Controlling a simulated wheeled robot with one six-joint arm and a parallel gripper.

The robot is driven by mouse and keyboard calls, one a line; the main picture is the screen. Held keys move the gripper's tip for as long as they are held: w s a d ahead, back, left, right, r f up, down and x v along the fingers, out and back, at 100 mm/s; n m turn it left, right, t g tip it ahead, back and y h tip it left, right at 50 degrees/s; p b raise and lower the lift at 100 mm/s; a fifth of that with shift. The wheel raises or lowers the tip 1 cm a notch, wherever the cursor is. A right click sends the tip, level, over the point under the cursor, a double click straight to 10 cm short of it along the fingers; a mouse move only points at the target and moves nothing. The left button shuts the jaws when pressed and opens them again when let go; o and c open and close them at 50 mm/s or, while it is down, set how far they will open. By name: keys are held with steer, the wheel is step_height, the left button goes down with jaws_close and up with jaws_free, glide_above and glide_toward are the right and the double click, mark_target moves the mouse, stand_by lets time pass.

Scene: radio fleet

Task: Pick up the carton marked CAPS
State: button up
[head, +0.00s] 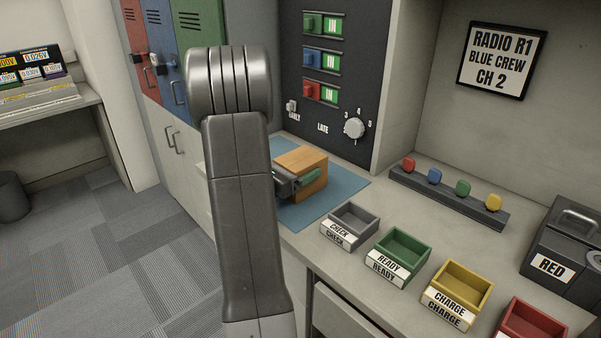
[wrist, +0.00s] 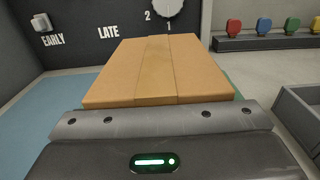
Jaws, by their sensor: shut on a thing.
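A tan cardboard carton (head: 304,162) is at the blue mat (head: 335,190) on the counter, in the head view. No CAPS marking shows on the faces I see. My gripper (head: 303,180) is shut on the carton, with a green-padded finger along its near side. The carton also fills the middle of the wrist view (wrist: 158,70), directly in front of my gripper's dark body. The far finger is mostly hidden by the carton. I cannot tell whether the carton touches the mat or is slightly above it.
Grey CHECK (head: 350,226), green READY (head: 398,256), yellow CHARGE (head: 457,290) and red (head: 533,325) trays line the counter to the right. A dark panel (head: 325,75) with switches and a knob stands behind. A rack of coloured knobs (head: 448,198) and a RED case (head: 565,250) are farther right.

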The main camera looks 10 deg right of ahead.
steer(key=shift+r, duration=0.1)
step_height(320, 180, up, 10)
steer(key=shift+f, duration=0.1)
stand_by(0.3)
steer(key=shift+f, duration=0.1)
